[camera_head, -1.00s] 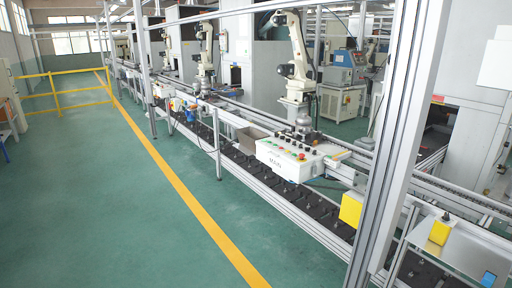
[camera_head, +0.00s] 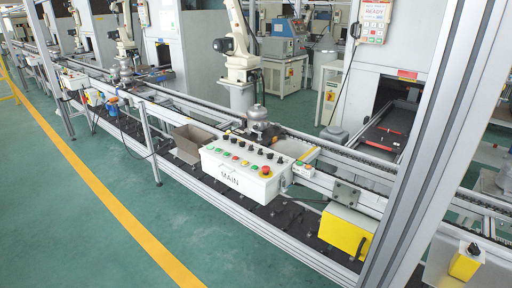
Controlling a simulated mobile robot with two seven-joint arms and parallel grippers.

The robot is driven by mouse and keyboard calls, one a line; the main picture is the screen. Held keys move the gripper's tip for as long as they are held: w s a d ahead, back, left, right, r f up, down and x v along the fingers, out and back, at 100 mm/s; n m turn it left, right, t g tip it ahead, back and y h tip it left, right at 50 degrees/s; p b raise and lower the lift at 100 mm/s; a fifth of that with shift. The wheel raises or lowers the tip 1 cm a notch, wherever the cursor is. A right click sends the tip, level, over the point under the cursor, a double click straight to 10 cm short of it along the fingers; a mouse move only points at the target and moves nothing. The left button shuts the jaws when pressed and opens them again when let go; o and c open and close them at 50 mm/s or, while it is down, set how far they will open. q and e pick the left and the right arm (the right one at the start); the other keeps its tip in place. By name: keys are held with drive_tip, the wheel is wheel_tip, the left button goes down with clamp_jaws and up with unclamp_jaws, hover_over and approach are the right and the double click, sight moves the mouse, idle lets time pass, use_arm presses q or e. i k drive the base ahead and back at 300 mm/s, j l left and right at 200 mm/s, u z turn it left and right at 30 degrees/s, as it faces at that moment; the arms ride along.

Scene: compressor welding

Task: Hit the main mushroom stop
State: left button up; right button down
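The white control box marked MAIN (camera_head: 236,184) is mounted on the near side of the conveyor line, near the middle of the head view. On its sloped top are several coloured buttons and black knobs. A red mushroom button (camera_head: 265,171) sits at the box's right end, on a yellow base. It stands clear, with nothing touching it. Neither of my grippers shows in the view.
A white robot arm (camera_head: 240,62) stands behind the box. A metal post (camera_head: 440,140) rises at the right. A yellow box (camera_head: 345,231) hangs right of the control box. Green floor (camera_head: 60,220) with a yellow line is open at left.

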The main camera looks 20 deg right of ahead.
sight(266, 169)
drive_tip(key=i, duration=1.55)
drive_tip(key=i+u, duration=0.2)
drive_tip(key=k, duration=0.05)
